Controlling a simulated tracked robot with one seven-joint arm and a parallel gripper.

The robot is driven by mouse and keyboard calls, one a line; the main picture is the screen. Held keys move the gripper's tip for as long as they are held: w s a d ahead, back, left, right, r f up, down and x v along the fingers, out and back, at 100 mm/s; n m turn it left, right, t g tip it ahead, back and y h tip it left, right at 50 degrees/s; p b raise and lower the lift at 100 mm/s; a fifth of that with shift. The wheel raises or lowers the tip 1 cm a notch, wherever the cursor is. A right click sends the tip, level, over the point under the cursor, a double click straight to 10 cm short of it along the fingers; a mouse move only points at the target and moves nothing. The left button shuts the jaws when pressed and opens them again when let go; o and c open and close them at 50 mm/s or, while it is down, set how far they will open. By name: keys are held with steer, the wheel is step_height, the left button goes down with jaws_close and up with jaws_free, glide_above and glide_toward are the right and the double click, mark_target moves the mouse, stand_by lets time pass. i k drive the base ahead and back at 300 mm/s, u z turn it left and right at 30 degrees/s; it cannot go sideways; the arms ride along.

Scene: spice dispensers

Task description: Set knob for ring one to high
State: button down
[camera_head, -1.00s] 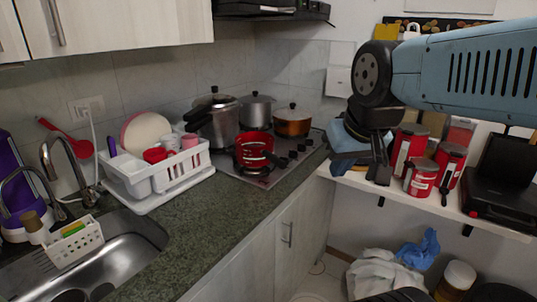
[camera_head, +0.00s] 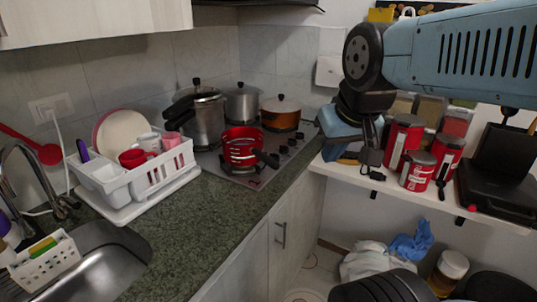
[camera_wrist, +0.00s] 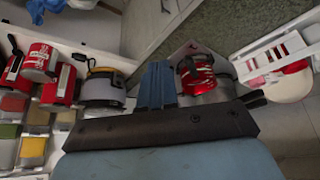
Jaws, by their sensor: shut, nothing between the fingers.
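The stove (camera_head: 239,178) is a steel cooktop on the counter's far end, with pots on it. Its dark knobs (camera_head: 291,145) line the right side; they are small, and I cannot tell which belongs to ring one or how they are turned. My gripper (camera_head: 338,127) is to the right of the stove, in front of the wall shelf, and touches no knob. In the wrist view its blue fingers (camera_wrist: 157,72) are together, with nothing held. No knob is clear in the wrist view.
A red pot (camera_head: 240,148) with a dark handle stands at the stove's front. A white dish rack (camera_head: 135,185) and a sink (camera_head: 100,270) are to the left. Red cans (camera_head: 417,172) crowd the shelf (camera_head: 385,184). The counter (camera_head: 205,222) before the stove is clear.

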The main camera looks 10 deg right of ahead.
mark_target(276, 157)
steer(key=u, duration=1.1)
steer(key=k, duration=1.05)
steer(key=z, duration=0.85)
steer(key=i, duration=1.05)
steer(key=u, duration=0.05)
